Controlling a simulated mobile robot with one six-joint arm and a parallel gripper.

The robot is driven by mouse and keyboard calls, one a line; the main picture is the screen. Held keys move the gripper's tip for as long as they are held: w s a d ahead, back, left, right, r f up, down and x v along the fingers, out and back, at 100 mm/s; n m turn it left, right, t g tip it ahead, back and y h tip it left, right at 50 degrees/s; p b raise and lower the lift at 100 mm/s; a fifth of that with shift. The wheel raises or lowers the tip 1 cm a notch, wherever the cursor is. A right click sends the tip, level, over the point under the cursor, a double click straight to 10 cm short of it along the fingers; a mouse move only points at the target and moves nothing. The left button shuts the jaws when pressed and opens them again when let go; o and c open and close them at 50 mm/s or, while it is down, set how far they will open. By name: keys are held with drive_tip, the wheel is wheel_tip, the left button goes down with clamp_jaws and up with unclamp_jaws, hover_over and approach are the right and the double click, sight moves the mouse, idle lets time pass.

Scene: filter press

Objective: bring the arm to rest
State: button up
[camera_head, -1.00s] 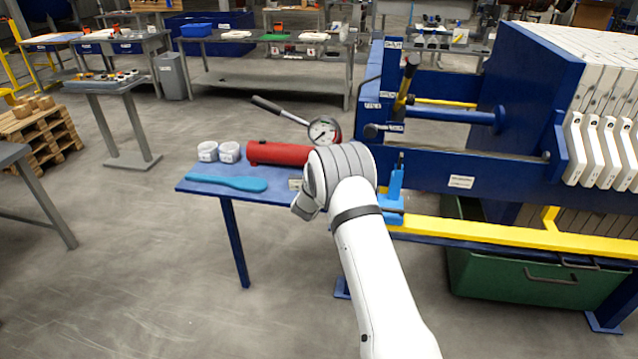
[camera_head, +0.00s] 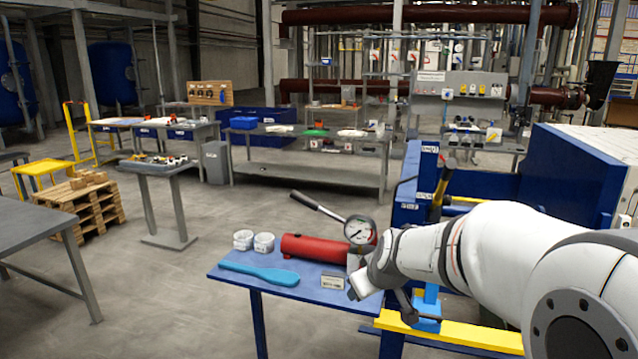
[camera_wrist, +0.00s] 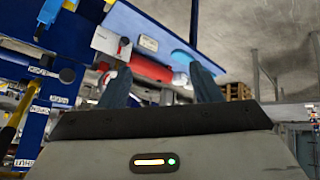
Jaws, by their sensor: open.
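My white arm (camera_head: 500,250) reaches in from the right in the head view, and its wrist end hangs beside the blue side table. My gripper is at the wrist's far side there, mostly hidden by the wrist. In the wrist view my gripper (camera_wrist: 160,88) shows two dark fingers set well apart, open, with nothing between them that they hold. Behind the fingers, the red cylinder (camera_wrist: 150,70) of the hand pump lies on the blue table. The pump (camera_head: 312,248) with its gauge (camera_head: 360,230) also shows in the head view, left of my wrist.
Open floor (camera_head: 170,300) lies left of the table.

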drive_tip(key=s+d+m+g, duration=0.2)
drive_tip(key=s+m, duration=0.1)
drive_tip(key=s, duration=0.9)
drive_tip(key=s+d+m+g+h, duration=0.1)
drive_tip(key=s+d+m+g, duration=0.1)
drive_tip(key=s, duration=1.1)
drive_tip(key=shift+s+d+f+m+h, duration=0.15)
drive_tip(key=shift+d+f+m+h, duration=0.15)
drive_tip(key=shift+d+f+m, duration=0.1)
